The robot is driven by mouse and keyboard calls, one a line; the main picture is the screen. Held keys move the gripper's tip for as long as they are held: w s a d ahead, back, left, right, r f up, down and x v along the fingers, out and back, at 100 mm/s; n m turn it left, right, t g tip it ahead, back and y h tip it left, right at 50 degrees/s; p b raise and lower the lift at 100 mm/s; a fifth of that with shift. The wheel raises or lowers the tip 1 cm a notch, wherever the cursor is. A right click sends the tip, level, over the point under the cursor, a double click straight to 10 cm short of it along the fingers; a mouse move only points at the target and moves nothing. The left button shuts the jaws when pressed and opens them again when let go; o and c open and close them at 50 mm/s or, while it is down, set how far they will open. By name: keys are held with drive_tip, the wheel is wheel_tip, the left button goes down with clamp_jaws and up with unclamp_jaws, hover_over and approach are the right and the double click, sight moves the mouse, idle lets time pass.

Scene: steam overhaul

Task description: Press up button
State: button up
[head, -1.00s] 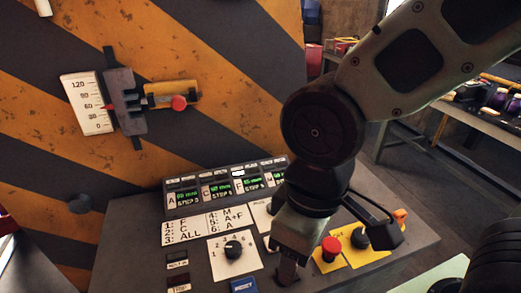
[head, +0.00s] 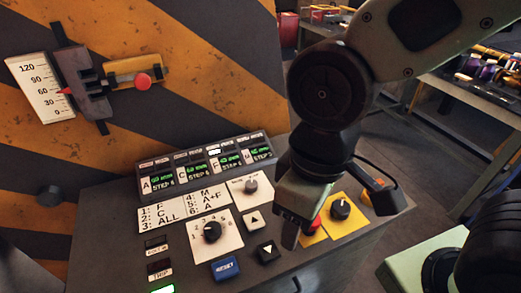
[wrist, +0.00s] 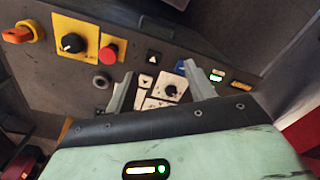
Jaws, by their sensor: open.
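The up button (head: 254,218) is a pale square with a dark upward triangle on the sloped control panel (head: 110,225). The down button (head: 267,252), black with a pale yellow triangle, sits just below it. My gripper (head: 298,236) hangs over the panel to the right of both buttons, its fingers apart and empty. In the wrist view the panel appears upside down. There the up button (wrist: 146,80) lies between the two open fingers of my gripper (wrist: 160,86), nearer the left one. I cannot tell how high the fingertips are above the panel.
A red button (head: 315,225) and a black knob (head: 340,208) on yellow plates are right of the gripper, the red one partly hidden. A selector dial (head: 211,232) and a blue button (head: 225,268) are to the left. Lit displays (head: 205,167) line the panel's back.

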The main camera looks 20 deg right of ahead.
idle(0.3)
drive_tip(key=shift+w, duration=0.1)
drive_tip(key=c, duration=1)
drive_tip(key=shift+w+a+n, duration=0.1)
drive_tip(key=shift+w+n, duration=0.15)
drive_tip(key=shift+n, duration=0.45)
clamp_jaws()
drive_tip(key=w+a+f+n, duration=0.1)
drive_tip(key=w+n, duration=0.6)
drive_tip(key=n, duration=0.7)
drive_tip(key=w+a+f+n, duration=0.1)
drive_tip(key=w+f+n, duration=0.2)
drive_tip(key=w+n, duration=0.4)
drive_tip(key=n, duration=0.7)
drive_tip(key=shift+w+a+h, duration=0.25)
drive_tip(key=shift+a+h, duration=0.05)
